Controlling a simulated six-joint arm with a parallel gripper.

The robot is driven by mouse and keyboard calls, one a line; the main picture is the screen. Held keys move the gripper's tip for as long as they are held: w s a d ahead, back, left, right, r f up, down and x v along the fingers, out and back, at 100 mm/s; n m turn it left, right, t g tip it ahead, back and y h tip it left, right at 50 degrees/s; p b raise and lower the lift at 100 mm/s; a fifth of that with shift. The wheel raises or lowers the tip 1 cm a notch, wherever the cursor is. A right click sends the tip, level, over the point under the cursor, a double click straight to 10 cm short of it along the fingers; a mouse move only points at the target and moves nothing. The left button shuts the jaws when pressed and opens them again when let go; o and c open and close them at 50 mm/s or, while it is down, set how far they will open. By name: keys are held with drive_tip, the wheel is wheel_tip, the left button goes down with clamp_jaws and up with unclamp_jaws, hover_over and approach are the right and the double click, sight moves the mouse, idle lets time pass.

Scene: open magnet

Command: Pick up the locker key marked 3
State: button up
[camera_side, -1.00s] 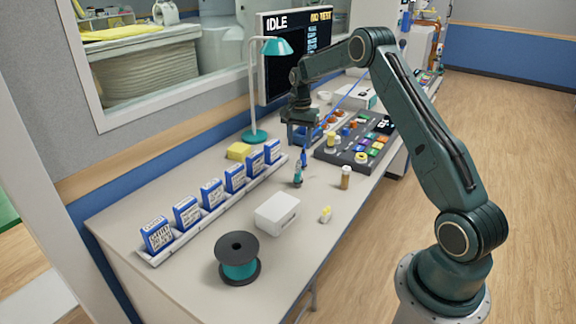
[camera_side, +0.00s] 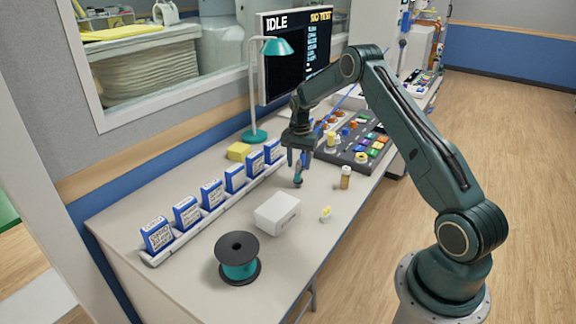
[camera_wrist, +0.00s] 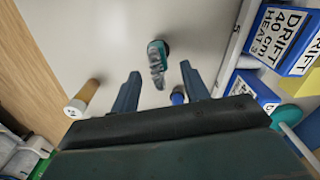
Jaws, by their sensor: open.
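I cannot read a 3 on any key in either view. A small yellow piece with a pale part (camera_side: 326,214) lies on the table right of the white box; it may be a key tag, but it is too small to tell. My gripper (camera_side: 299,163) is open and points down above the table, over a small teal and grey object (camera_side: 298,182). In the wrist view, my two fingers (camera_wrist: 160,72) are apart, and that teal and grey object (camera_wrist: 156,62) shows between and just beyond their tips. I cannot tell whether they touch it.
A button panel (camera_side: 360,158) lies behind.

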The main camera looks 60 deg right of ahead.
sight(299, 171)
drive_tip(key=shift+s+a+f, duration=0.1)
drive_tip(key=shift+f, duration=2.1)
clamp_jaws()
drive_tip(key=shift+r, duration=0.15)
wheel_tip(299, 171, up, 20)
